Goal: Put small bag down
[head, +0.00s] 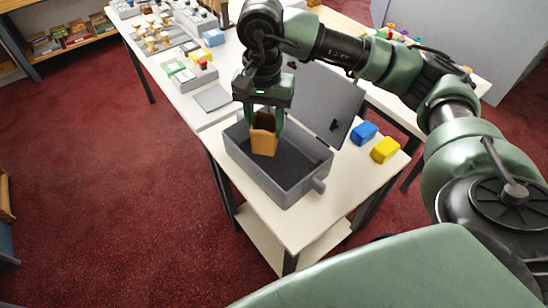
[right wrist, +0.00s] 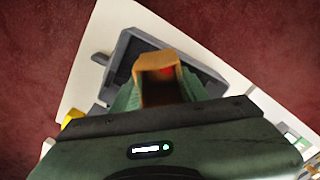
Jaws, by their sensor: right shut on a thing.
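The small bag (head: 264,139) is orange-brown and upright between the fingers of my right gripper (head: 264,122). The gripper is shut on it and points down over the open grey case (head: 262,181). The bag hangs within the outline of the case's dark interior; I cannot tell whether it touches the floor of the case. In the right wrist view the bag (right wrist: 148,66) shows its open mouth with something red inside, and the case (right wrist: 116,48) lies beyond it. My left gripper is not in view.
The case's raised lid (head: 325,100) stands behind it. A blue block (head: 364,133) and a yellow block (head: 385,150) lie right of the case on the white table (head: 300,228). A counter (head: 160,60) with trays and small items stretches to the back left.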

